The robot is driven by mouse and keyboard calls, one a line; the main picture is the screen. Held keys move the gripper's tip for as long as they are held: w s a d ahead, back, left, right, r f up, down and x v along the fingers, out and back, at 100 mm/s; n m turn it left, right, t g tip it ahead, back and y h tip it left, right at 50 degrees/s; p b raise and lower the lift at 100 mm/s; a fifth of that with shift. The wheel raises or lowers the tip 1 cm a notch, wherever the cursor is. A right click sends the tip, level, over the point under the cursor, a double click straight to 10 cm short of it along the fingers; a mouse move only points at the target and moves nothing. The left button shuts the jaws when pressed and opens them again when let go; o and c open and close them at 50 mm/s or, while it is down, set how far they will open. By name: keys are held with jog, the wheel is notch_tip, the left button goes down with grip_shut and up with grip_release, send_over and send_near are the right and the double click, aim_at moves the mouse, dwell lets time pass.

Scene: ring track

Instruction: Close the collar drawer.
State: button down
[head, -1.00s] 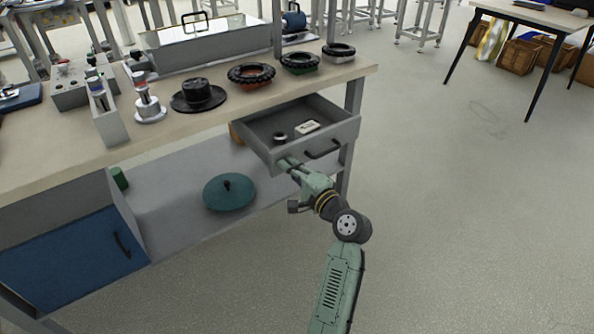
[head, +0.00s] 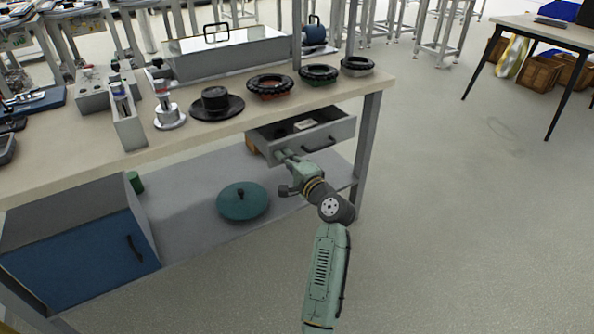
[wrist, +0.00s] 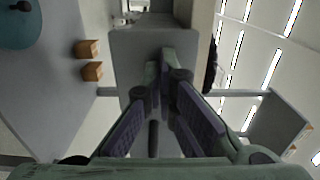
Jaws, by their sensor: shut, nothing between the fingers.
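The grey collar drawer (head: 330,138) hangs under the right end of the bench and is partly open. A dark ring and a small pale block show inside it in the head view. Its dark bar handle (head: 319,145) is on the front panel. My gripper (head: 281,156) is shut and empty, with its fingertips at the left part of the drawer front. In the wrist view my gripper (wrist: 166,62) points at the grey drawer front (wrist: 128,48), with the fingertips against or very near it; exact contact cannot be told. The handle also shows there (wrist: 153,138), partly between the fingers.
The bench top (head: 250,122) carries a black hat-shaped part (head: 216,103), several dark rings and a metal case (head: 225,55). A teal lidded disc (head: 243,201) and a blue-doored cabinet (head: 80,258) are below.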

jog(key=b, duration=0.2)
send_near(269, 140)
jog(key=a+r, duration=0.1)
jog(key=w+a+r, duration=0.1)
jog(key=a, duration=0.1)
jog(key=w+a+r, duration=0.1)
jog(key=shift+a+r, duration=0.2)
jog(key=shift+w+a+r, duration=0.1)
jog(key=shift+w+a, duration=0.1)
jog(key=shift+w, duration=0.1)
jog(key=shift+r, duration=0.2)
